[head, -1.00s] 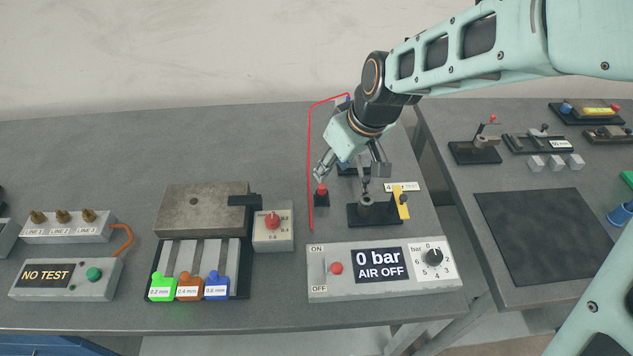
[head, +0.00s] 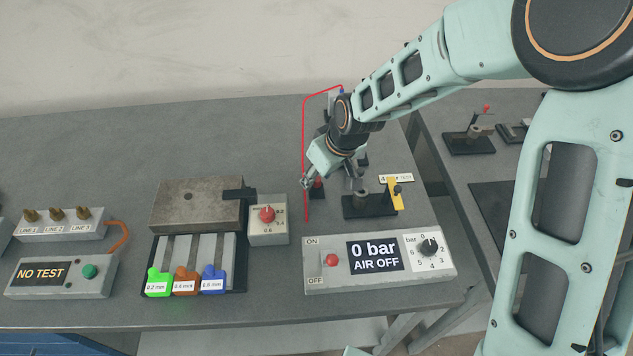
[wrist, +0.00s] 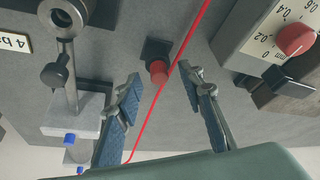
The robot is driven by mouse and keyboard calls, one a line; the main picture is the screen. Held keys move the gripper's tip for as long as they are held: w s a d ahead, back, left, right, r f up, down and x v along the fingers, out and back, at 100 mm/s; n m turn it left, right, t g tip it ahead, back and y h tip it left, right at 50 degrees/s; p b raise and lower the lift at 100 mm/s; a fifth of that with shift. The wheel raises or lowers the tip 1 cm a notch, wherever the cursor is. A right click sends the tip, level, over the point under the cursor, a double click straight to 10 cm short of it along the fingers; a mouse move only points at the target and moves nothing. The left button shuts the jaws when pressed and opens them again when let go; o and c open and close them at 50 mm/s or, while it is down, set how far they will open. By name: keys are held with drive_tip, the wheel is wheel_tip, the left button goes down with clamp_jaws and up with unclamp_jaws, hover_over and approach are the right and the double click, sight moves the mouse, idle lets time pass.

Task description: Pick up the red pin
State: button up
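The red pin (head: 318,183) stands upright in a small dark block (head: 316,194) on the grey table, left of the black stand with the yellow part. My gripper (head: 331,183) is over it, and one finger partly covers its left side in the head view. In the wrist view the red pin (wrist: 158,74) shows between and just beyond my two spread blue-padded fingertips (wrist: 160,74). The gripper is open and holds nothing. I cannot tell the exact height of the fingertips above the pin.
A thin red line (head: 304,150) runs close to the pin. A black stand with a yellow part (head: 393,196) is at the right. The air control box (head: 322,284) stands in front, and a box with a red knob (head: 268,232) is to the left.

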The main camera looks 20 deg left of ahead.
sight(318, 180)
clamp_jaws()
drive_tip(key=shift+r, duration=0.15)
idle(0.4)
drive_tip(key=shift+r+p, duration=0.5)
drive_tip(key=shift+r, duration=0.05)
wheel_tip(318, 180, up, 2)
drive_tip(key=shift+r+p, duration=0.15)
drive_tip(key=shift+p, duration=0.65)
drive_tip(key=s+d+r+p, duration=0.3)
drive_tip(key=s+r+p, duration=0.3)
drive_tip(key=s+r, duration=0.3)
drive_tip(key=s, duration=0.4)
drive_tip(key=shift+s+d+r, duration=0.15)
drive_tip(key=shift+s+r, duration=0.05)
drive_tip(key=shift+s, duration=0.1)
drive_tip(key=shift+w, duration=0.1)
